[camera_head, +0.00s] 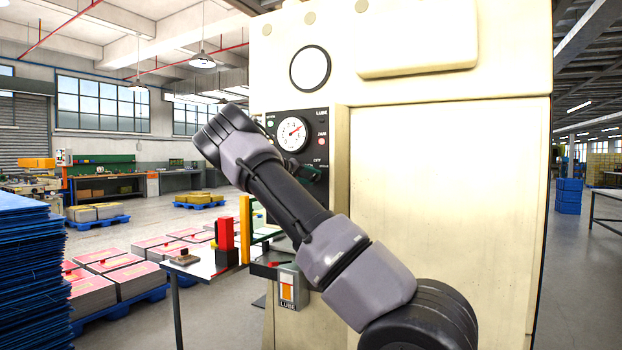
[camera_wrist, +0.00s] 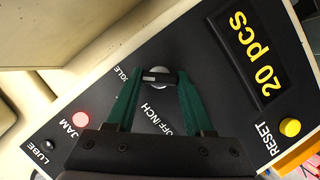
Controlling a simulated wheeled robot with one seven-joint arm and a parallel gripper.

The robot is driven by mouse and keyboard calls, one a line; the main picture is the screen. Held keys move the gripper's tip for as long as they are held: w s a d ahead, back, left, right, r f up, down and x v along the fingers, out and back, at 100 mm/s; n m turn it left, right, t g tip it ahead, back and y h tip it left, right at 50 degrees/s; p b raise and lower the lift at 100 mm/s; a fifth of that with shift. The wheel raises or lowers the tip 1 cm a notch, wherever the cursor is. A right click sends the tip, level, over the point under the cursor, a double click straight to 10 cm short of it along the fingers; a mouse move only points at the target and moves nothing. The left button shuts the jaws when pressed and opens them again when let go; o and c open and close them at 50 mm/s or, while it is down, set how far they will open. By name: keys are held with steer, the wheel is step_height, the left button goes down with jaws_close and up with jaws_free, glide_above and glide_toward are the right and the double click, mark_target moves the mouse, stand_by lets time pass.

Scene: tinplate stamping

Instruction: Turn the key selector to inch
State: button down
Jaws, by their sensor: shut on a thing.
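The key selector (camera_wrist: 157,76) is a round silver switch with a dark bar across it, on the black control panel (camera_wrist: 222,108). In the wrist view the bar lies roughly level in the picture. My gripper (camera_wrist: 159,74) has its green fingers on either side of the bar, shut on it. Lettering reading OFF and INCH shows below the selector, between the fingers, and a partly hidden label shows to its left. I cannot tell which label the selector points to. In the head view, the panel (camera_head: 321,129) is partly behind my arm, and the selector is hidden.
The panel also holds a yellow RESET button (camera_wrist: 289,127), a 20 pcs display (camera_wrist: 262,55), a lit red JAM lamp (camera_wrist: 81,119) and a LUBE lamp (camera_wrist: 48,145). A gauge (camera_head: 292,134) sits beside them. A table with red and yellow blocks (camera_head: 226,236) stands left of the cream machine (camera_head: 440,190).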

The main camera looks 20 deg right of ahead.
steer(key=shift+f+n+t+h, duration=0.15)
steer(key=shift+n+t+h, duration=0.5)
steer(key=shift+n, duration=2.1)
steer(key=shift+f+n+t+h, duration=0.2)
steer(key=shift+n+h, duration=0.95)
steer(key=shift+n, duration=1.55)
steer(key=shift+f+n+t+h, duration=0.25)
steer(key=shift+n+h, duration=0.65)
steer(key=shift+n, duration=1.85)
steer(key=shift+r, duration=0.1)
steer(key=shift+c, duration=1.4)
jaws_free()
steer(key=v, duration=1.1)
